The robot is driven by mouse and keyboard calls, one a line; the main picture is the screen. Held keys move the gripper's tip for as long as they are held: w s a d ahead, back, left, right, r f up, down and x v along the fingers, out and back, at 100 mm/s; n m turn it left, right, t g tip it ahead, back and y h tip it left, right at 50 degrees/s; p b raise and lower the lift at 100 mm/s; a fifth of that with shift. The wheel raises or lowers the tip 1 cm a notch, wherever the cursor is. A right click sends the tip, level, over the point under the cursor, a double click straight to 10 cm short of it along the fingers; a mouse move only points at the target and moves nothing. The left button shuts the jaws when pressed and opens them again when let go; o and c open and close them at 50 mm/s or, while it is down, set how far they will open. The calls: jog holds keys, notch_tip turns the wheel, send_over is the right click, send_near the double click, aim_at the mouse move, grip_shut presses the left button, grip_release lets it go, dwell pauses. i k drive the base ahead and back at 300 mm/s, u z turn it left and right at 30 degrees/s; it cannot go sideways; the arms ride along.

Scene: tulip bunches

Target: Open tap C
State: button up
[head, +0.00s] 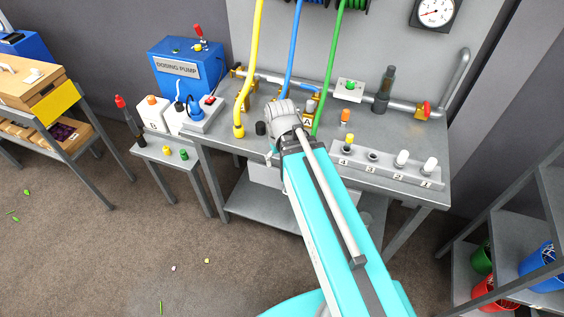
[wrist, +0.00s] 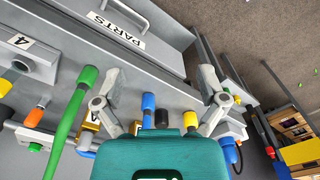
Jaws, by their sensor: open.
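No letter C can be read in either view, so I cannot tell for sure which tap is tap C. Brass taps stand along a pipe on the grey bench (head: 408,142); one brass fitting (head: 243,97) is beside the yellow hose (head: 250,70). The label A (head: 307,121) is by the green hose (head: 331,70) and also shows in the wrist view. My gripper (wrist: 158,80) is open above the bench, its fingers apart on either side of an upright blue piece (wrist: 148,103). In the head view my arm and gripper hide part of the taps.
The blue hose (head: 296,45) runs down behind my gripper. A blue dosing pump (head: 187,68) stands at the back left. A numbered block (head: 377,172) with plugs sits on the bench's front right. A red-handled valve (head: 424,110) is at the right.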

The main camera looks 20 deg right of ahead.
aim_at(241, 73)
jog(key=k, duration=0.65)
jog(key=u, duration=0.4)
jog(key=i, duration=1.75)
jog(key=z, duration=0.6)
